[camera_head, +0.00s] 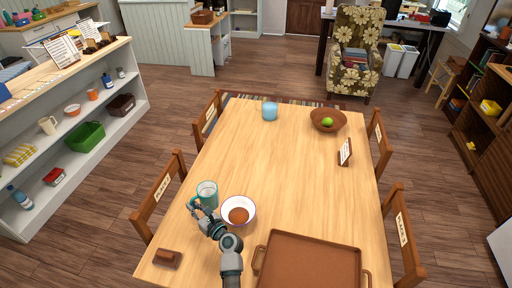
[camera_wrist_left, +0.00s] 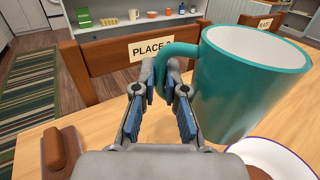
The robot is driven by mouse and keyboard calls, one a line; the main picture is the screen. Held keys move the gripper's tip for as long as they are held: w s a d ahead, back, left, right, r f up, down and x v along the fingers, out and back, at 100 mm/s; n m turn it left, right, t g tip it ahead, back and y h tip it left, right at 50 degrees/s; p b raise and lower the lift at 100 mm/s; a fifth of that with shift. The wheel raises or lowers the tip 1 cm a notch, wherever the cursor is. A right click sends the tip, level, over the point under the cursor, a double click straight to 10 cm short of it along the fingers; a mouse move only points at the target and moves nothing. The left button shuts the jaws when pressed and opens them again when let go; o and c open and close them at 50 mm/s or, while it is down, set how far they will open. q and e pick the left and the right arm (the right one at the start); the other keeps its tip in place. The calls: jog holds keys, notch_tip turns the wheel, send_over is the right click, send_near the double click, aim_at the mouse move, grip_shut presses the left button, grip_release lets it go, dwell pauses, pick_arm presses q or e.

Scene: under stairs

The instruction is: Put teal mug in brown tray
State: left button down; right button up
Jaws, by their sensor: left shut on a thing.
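The teal mug (camera_head: 207,192) is upright at the left front of the table, white inside, just left of a white bowl. In the left wrist view the mug (camera_wrist_left: 245,85) fills the right side, with its handle on its left. My left gripper (camera_head: 194,207) is at the handle; in the left wrist view its blue-padded fingers (camera_wrist_left: 173,95) are closed around the handle. I cannot tell whether the mug touches the table. The brown tray (camera_head: 312,262) lies empty at the table's front edge, right of my left arm. My right gripper is out of view.
The white bowl (camera_head: 238,211) with brown contents stands between mug and tray. A small brown block (camera_head: 167,258) lies at the left front corner. The table's middle is clear.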

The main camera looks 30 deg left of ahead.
pick_arm(q)
jog(key=shift+w+r, duration=0.1)
jog(key=shift+r, duration=0.05)
